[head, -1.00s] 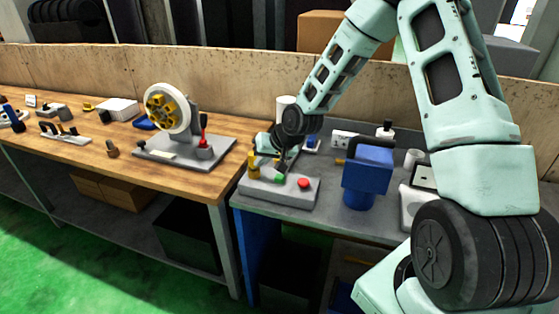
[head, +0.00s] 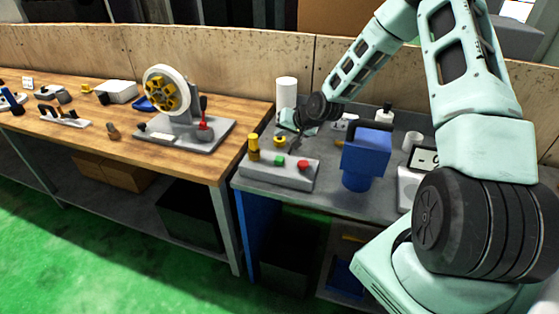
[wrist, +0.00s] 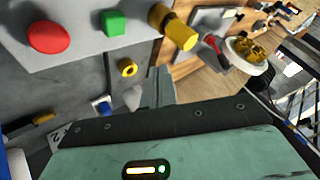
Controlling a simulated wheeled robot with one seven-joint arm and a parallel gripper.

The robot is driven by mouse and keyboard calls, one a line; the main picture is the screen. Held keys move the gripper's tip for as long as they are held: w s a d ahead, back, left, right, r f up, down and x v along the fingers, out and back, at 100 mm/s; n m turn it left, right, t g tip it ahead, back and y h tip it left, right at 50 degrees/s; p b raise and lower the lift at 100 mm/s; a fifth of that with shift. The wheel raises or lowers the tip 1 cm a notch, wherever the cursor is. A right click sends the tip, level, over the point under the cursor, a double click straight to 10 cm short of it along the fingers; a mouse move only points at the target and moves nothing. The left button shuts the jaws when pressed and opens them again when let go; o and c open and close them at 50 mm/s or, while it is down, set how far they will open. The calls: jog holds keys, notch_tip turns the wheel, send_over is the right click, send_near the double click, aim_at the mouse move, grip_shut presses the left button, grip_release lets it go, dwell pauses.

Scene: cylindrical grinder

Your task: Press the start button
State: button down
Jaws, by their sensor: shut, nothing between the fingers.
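The control box (head: 275,178) is a grey block on the front left of the grey bench. On it are a green button (head: 279,160), a red button (head: 303,165) and a yellow post (head: 253,145). The wrist view shows the green button (wrist: 115,22) between the red button (wrist: 48,37) and the yellow post (wrist: 172,27), near the top edge. My gripper (wrist: 155,85) is shut and empty, its fingertips apart from the green button. In the head view it is behind the box, small and partly hard to make out.
A blue box-shaped object (head: 364,160) stands right of the control box. A white cylinder (head: 287,92) stands behind my gripper. A small yellow ring-like piece (wrist: 127,68) lies close to my fingers. A wheel fixture (head: 168,90) stands on the wooden bench at left.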

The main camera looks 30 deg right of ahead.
aim_at(282, 160)
notch_tip(282, 160, down, 8)
jog(key=b, duration=0.4)
jog(key=shift+r+b, duration=0.25)
jog(key=shift+b, duration=0.15)
dwell(1.5)
jog(key=shift+f+b, duration=0.3)
jog(key=shift+f, duration=0.1)
jog(key=shift+f+b, duration=0.45)
jog(key=shift+f, duration=0.15)
dwell(0.7)
jog(key=shift+r, duration=0.1)
jog(key=shift+r+p, duration=0.7)
jog(key=shift+r, duration=0.25)
jog(key=shift+r+p, duration=1.85)
jog(key=shift+r, duration=0.7)
